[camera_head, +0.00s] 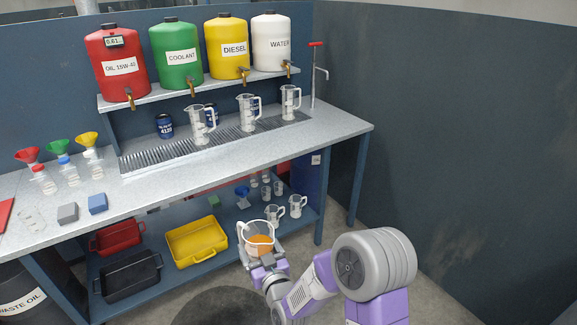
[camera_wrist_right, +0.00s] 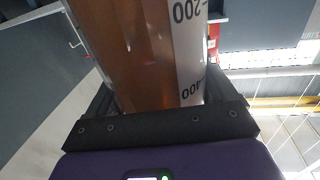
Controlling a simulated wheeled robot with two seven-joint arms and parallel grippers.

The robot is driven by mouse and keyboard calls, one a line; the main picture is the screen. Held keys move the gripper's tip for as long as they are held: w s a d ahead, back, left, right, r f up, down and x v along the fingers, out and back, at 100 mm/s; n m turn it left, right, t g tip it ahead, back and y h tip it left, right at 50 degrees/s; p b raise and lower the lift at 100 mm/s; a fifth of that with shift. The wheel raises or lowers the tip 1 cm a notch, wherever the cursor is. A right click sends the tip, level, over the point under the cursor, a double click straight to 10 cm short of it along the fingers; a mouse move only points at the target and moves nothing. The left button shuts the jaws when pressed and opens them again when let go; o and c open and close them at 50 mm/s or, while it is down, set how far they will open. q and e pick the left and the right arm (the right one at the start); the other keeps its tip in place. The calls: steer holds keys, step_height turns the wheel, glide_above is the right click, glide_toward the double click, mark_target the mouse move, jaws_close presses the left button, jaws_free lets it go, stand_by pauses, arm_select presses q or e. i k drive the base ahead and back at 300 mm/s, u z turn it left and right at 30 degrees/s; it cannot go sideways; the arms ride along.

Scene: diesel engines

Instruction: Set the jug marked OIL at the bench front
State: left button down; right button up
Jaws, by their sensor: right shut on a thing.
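My right gripper (camera_head: 263,255) is shut on a clear measuring jug (camera_head: 258,236) with orange-brown liquid in its lower part. It holds the jug in front of the bench, below the top's level in the picture. In the right wrist view the same jug (camera_wrist_right: 145,50) fills the space between the fingers and shows printed marks 200 and 400. No OIL mark is readable on it. The grey bench top (camera_head: 245,150) lies beyond, its front edge running across the picture. My left gripper is not in view.
Clear jugs (camera_head: 247,112) stand on the drip grate (camera_head: 172,158) under the red, green, yellow and white tanks. Funnels, small bottles, a grey block (camera_head: 68,213) and a blue block (camera_head: 98,204) occupy the bench's left. The front right top is clear. Trays and jugs fill the lower shelf.

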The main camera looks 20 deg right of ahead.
mark_target(224, 160)
steer(key=z, duration=0.15)
steer(key=k, duration=0.4)
steer(key=z, duration=0.9)
steer(key=i, duration=1.45)
steer(key=u, duration=0.85)
steer(key=i, duration=0.5)
steer(key=u, duration=0.4)
